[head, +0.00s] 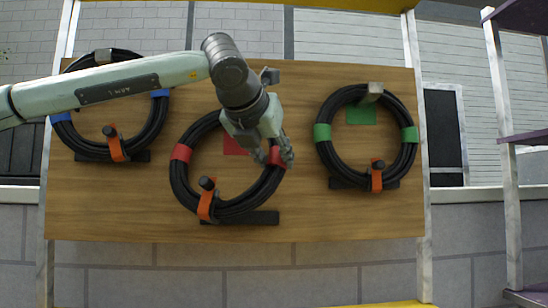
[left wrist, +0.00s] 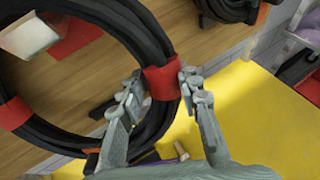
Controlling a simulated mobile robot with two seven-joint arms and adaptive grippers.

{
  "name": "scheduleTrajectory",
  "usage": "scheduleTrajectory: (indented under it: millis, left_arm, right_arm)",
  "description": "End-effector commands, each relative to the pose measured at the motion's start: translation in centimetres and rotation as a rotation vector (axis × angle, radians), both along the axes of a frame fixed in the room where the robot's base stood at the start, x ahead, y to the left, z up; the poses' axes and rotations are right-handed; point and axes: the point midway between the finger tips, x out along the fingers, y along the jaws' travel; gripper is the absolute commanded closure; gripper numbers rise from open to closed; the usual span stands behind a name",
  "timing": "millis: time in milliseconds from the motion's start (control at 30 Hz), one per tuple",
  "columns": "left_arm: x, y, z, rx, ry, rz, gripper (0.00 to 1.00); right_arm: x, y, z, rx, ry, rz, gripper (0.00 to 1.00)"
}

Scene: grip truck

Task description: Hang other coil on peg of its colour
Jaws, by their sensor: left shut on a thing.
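The black coil with red bands (head: 181,153) is at the middle of the wooden board. My left gripper (head: 280,153) is shut on its right-hand red band; in the left wrist view the fingers (left wrist: 158,90) sit either side of that band (left wrist: 162,82). A pale peg (left wrist: 28,38) beside a red patch (left wrist: 75,38) shows inside this coil's ring; my arm hides the peg in the head view. I cannot tell whether the coil rests on it. The green-banded coil (head: 323,132) hangs at a peg (head: 371,90) by a green patch (head: 361,116). My right gripper is not in view.
A blue-banded coil (head: 160,118) is at a peg (head: 103,56) on the left, partly behind my left arm. Orange straps with dark knobs cross the bottoms of the coils, in front of dark bars (head: 250,218). Purple shelves (head: 525,138) stand at the right. The yellow floor (left wrist: 245,100) looks largely clear.

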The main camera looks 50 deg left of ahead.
Motion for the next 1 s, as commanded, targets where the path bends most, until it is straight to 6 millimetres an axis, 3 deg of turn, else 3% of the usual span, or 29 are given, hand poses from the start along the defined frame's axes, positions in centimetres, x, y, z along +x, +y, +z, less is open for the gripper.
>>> scheduleTrajectory:
  millis: [467, 500, 667, 1000]
  left_arm:
    - [-0.01, 0.08, 0.21, 0.001, -0.004, 0.001, 1.0]
    - [-0.01, 0.08, 0.21, 0.001, -0.004, 0.001, 0.63]
    - [-0.02, 0.06, 0.19, 0.001, -0.004, 0.001, 0.44]
    - [-0.16, -0.07, -0.19, -0.005, 0.005, 0.001, 0.43]
  right_arm:
    - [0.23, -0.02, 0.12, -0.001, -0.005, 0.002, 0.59]
    - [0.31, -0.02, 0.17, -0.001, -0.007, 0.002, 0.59]
    - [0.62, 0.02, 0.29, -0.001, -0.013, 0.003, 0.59]
    - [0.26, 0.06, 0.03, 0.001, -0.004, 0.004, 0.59]
